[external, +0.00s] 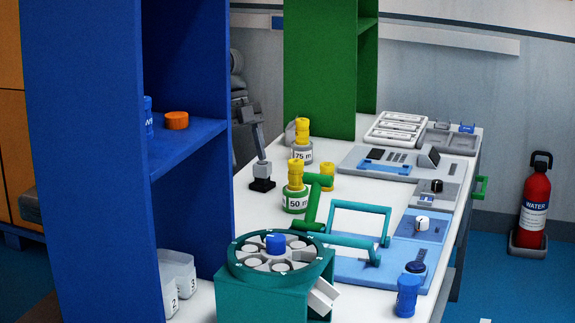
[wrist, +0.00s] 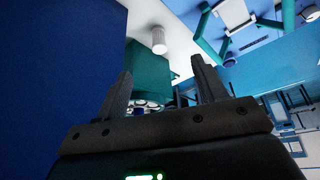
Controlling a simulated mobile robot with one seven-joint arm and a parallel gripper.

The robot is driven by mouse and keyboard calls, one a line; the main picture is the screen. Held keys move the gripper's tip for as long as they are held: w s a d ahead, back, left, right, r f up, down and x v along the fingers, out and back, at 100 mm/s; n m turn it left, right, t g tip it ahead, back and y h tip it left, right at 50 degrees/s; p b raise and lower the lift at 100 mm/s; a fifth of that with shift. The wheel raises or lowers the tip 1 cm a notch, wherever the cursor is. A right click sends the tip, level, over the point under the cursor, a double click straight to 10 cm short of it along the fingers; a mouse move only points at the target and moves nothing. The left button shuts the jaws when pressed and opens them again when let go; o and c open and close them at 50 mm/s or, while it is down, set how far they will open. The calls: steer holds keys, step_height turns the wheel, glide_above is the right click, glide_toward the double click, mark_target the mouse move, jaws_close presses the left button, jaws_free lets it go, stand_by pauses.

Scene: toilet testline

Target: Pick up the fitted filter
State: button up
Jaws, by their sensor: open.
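I cannot tell for sure which thing is the fitted filter. In the external view, one yellow piece (external: 295,173) sits upright on a green-ringed holder marked 50 m (external: 295,201). A second yellow piece (external: 302,129) sits on a grey holder marked 75 m (external: 302,154). A third yellow piece (external: 327,175) stands just right of them. My gripper (wrist: 160,84) shows in the wrist view with two dark fingers spread apart and nothing between them. A dark arm end, seemingly mine, shows left of the holders in the external view; its fingers cannot be made out there.
A teal carousel (external: 238,264) with a blue knob stands at the table's front. A tall blue shelf (external: 85,150) blocks the left. Green handles (external: 316,200) and a teal frame (external: 360,207) rise mid-table. A blue jar (external: 407,296) stands at the right front.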

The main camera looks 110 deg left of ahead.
steer(key=w+d+f+m, duration=0.1)
steer(key=w+d+f, duration=0.2)
steer(key=f, duration=0.3)
steer(key=w+d+f+m, duration=0.1)
steer(key=w+d+f, duration=0.3)
steer(key=f, duration=0.3)
steer(key=w+d+f, duration=0.3)
steer(key=w+f, duration=0.2)
steer(key=f, duration=0.1)
steer(key=shift+d+f+m, duration=0.25)
steer(key=shift+d+m, duration=0.05)
steer(key=shift+m, duration=0.1)
steer(key=shift+g, duration=0.3)
steer(key=shift+x, duration=2.65)
steer(key=shift+a, duration=0.2)
steer(key=shift+c, duration=0.6)
steer(key=c, duration=1)
